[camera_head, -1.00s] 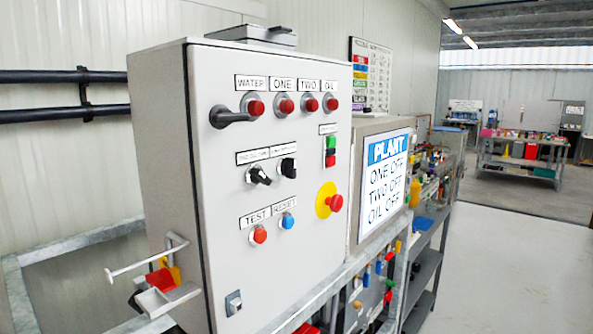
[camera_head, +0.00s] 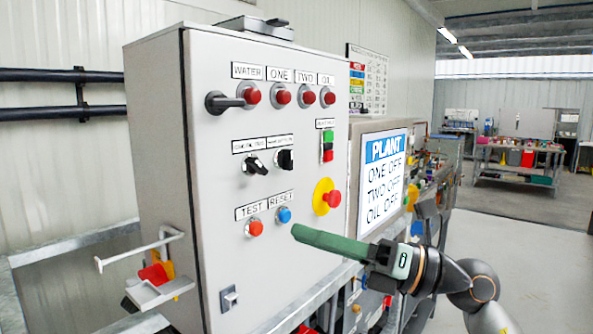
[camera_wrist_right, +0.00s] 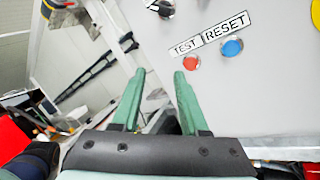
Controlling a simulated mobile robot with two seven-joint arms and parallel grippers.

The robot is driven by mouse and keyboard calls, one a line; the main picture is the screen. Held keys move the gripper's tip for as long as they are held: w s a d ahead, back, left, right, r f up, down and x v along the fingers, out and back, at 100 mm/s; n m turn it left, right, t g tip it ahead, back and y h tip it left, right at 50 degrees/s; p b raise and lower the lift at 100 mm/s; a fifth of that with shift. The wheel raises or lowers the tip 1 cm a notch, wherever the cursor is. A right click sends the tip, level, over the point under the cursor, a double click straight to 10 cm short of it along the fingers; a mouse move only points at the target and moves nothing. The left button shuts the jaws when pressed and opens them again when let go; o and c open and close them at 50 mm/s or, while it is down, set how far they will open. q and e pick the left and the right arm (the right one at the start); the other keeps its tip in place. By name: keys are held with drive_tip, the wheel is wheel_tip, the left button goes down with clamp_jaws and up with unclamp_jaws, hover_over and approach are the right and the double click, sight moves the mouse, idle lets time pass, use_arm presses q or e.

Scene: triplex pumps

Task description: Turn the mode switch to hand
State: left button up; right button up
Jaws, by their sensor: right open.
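Two black rotary switches sit in the middle row of the grey cabinet front (camera_head: 230,290): a left knob (camera_head: 256,166) and a right knob (camera_head: 285,160). Their labels are too small to read surely, so I cannot tell which is the mode switch. My right gripper (camera_head: 302,234), with green fingers, is in front of the panel, below and right of both knobs and apart from them. In the right wrist view its fingers (camera_wrist_right: 160,76) are apart with nothing between them. One knob shows partly at the top edge there (camera_wrist_right: 163,8). My left gripper is not in view.
The red TEST button (camera_head: 254,227) and blue RESET button (camera_head: 284,214) are close to the right fingertips. A yellow-backed emergency stop (camera_head: 331,198) and a black handle (camera_head: 222,102) stick out. A plant display (camera_head: 384,185) stands right of the cabinet.

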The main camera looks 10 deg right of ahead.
sight(292, 158)
drive_tip(key=d+r+n+t+h, duration=0.2)
drive_tip(key=d+r+t+h, duration=0.3)
drive_tip(key=d+r+h, duration=0.3)
drive_tip(key=shift+y, duration=0.4)
drive_tip(key=x, duration=0.4)
drive_tip(key=p+x, duration=0.1)
drive_tip(key=x, duration=0.3)
drive_tip(key=r+p+x, duration=0.1)
drive_tip(key=x, duration=0.3)
drive_tip(key=shift+w+a+p, duration=0.3)
drive_tip(key=shift+w+a, duration=0.1)
drive_tip(key=shift+w, duration=0.15)
drive_tip(key=shift+c, duration=0.3)
drive_tip(key=shift+f, duration=0.1)
clamp_jaws()
